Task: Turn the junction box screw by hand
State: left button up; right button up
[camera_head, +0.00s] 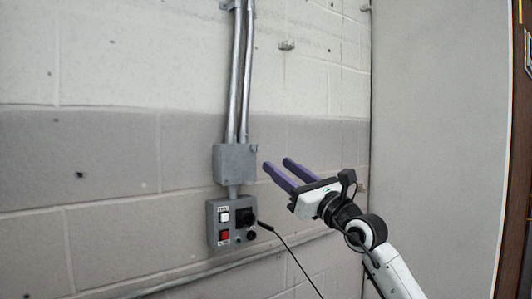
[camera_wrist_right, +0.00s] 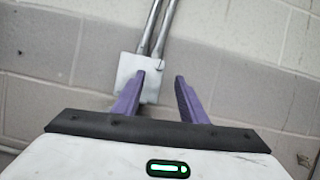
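The grey junction box (camera_head: 235,165) is fixed to the block wall below two metal conduits. It also shows in the right wrist view (camera_wrist_right: 128,72), partly hidden by a finger. A small screw-like detail (camera_head: 256,149) shows at the box's upper right edge, too small to make out clearly. My right gripper (camera_head: 276,164) is open and empty, with its two purple fingers apart and pointing toward the wall, just right of the box. In the right wrist view the gripper (camera_wrist_right: 159,78) has the box's right part between its fingertips. My left gripper is out of view.
Below the junction box is a grey control box (camera_head: 232,220) with a white switch, a red switch and black knobs. A black cable (camera_head: 290,252) runs down from it. Two conduits (camera_head: 239,75) rise above. A pale panel stands at right.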

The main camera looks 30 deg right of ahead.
aim_at(257, 149)
jog(key=p+x, duration=0.1)
jog(key=x, duration=0.6)
jog(key=shift+w+a+r, duration=0.1)
jog(key=shift+r, duration=0.1)
jog(key=shift+w+r+p, duration=0.15)
jog(key=shift+w+p, duration=0.15)
jog(key=shift+w, duration=0.2)
grip_shut()
